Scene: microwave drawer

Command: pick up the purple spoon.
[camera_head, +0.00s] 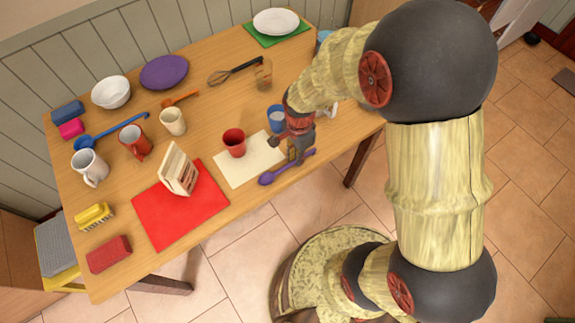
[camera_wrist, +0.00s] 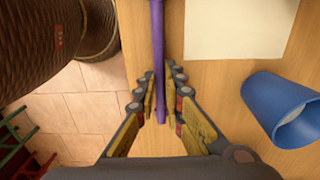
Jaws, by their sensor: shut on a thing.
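The purple spoon (camera_head: 266,178) lies near the table's front edge, its bowl to the left and its handle running right under my gripper (camera_head: 296,158). In the wrist view its purple handle (camera_wrist: 159,45) runs straight down between the fingers of my gripper (camera_wrist: 162,95). My gripper points down and is shut on the handle. In the wrist view the bowl is out of frame. Whether the spoon touches the table under the fingers I cannot tell.
A blue cup (camera_wrist: 277,108) stands close to my gripper, on the right in the wrist view. A red cup (camera_head: 234,142) stands on a cream mat (camera_head: 250,170) beside the spoon. A red mat (camera_head: 180,218) lies further left. Beyond the table's front edge is tiled floor (camera_head: 330,203).

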